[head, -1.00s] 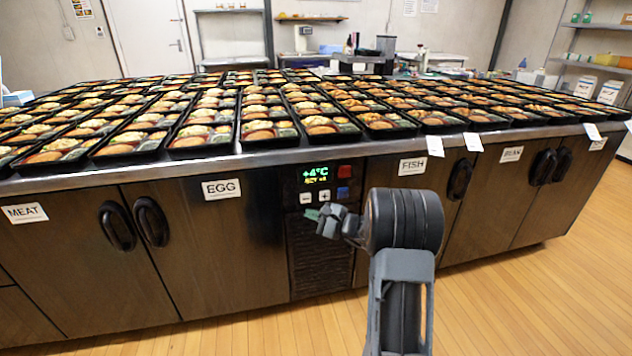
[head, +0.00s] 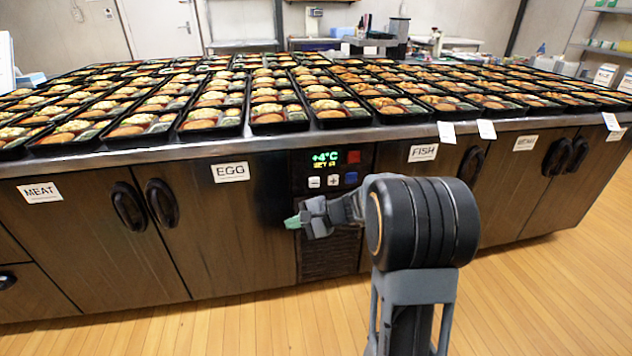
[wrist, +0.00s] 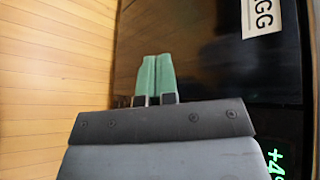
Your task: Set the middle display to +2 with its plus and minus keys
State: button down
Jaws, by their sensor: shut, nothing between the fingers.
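The control panel (head: 304,163) is set in the counter front between the EGG and FISH labels. Its display (head: 326,157) reads +4°C in green, with a smaller yellow line below that I cannot read surely. Under it are a pale minus key (head: 314,182) and a pale plus key (head: 333,180). Beside these are a red key (head: 353,157) and a blue key (head: 350,178). My gripper (head: 291,222) is below and left of the minus key, apart from it. In the wrist view its green fingertips (wrist: 156,76) are together and empty, and part of the display (wrist: 275,160) shows sideways at the lower right.
Many bento trays (head: 268,117) cover the counter top above the panel. Cabinet doors with dark oval handles (head: 129,206) flank it, and a vent grille (head: 328,262) lies below. Wooden floor (head: 540,290) is clear in front of the counter.

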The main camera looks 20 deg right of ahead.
jog(key=s+a+n+g+h, duration=0.3)
jog(key=s+a+n+g, duration=0.15)
jog(key=s, duration=0.45)
jog(key=s+d+n+h, duration=0.3)
jog(key=s+n+h, duration=0.5)
jog(key=s, duration=0.2)
jog(key=shift+s+d, duration=0.35)
jog(key=shift+s, duration=0.05)
jog(key=shift+f, duration=0.1)
